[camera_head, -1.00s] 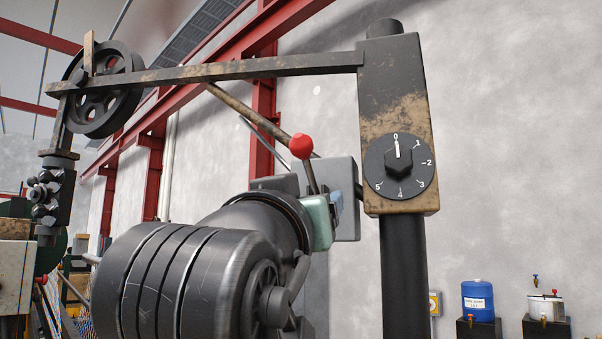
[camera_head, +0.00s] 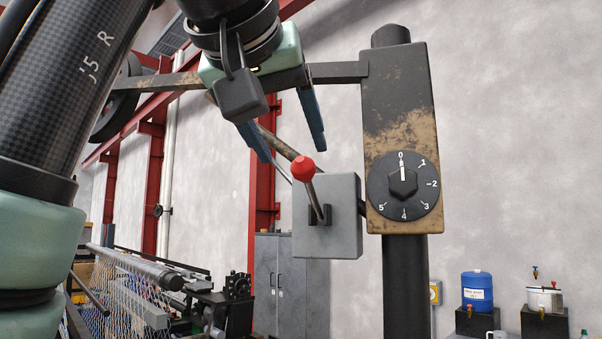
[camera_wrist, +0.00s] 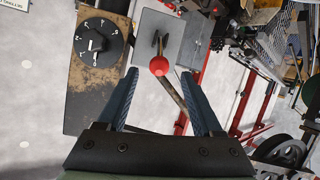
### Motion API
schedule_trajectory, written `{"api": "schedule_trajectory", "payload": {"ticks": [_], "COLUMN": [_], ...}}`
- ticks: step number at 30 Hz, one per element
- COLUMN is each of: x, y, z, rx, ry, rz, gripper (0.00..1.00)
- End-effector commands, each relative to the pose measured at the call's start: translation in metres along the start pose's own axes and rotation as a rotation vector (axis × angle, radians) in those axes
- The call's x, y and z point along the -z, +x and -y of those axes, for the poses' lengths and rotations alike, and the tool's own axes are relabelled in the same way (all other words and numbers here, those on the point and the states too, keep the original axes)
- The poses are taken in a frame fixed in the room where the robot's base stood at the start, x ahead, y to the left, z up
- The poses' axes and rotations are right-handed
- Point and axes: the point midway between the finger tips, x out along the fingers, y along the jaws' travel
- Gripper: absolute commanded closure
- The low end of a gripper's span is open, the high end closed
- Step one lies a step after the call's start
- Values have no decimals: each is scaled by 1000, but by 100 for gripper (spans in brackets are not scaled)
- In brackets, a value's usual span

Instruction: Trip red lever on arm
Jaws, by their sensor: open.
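The red-knobbed lever (camera_head: 303,169) sticks up, tilted slightly left, from a slot in a grey box beside the dial post. In the wrist view its red ball (camera_wrist: 159,66) lies between the fingers in the picture, near the tips. My gripper (camera_head: 292,152) is open, its two blue fingers pointing down above the red knob. It looks empty, and the fingers do not appear to touch the lever. In the wrist view my gripper (camera_wrist: 163,85) has a finger on each side of the knob.
A rusty post carries a numbered dial (camera_head: 404,185), its pointer at 0, right of the lever box (camera_head: 335,235). A horizontal bar (camera_head: 335,72) runs behind my gripper. A wire-mesh machine (camera_head: 130,290) stands at lower left. A blue barrel (camera_head: 477,290) stands at right.

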Motion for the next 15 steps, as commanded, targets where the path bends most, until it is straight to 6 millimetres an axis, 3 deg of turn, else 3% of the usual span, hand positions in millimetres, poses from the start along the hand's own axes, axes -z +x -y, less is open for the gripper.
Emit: {"api": "schedule_trajectory", "payload": {"ticks": [9,15], "x": [4,3], "y": [65,90], "z": [-1,0], "rx": [0,0], "ry": [-2,-1], "rz": [2,0], "gripper": [33,33]}}
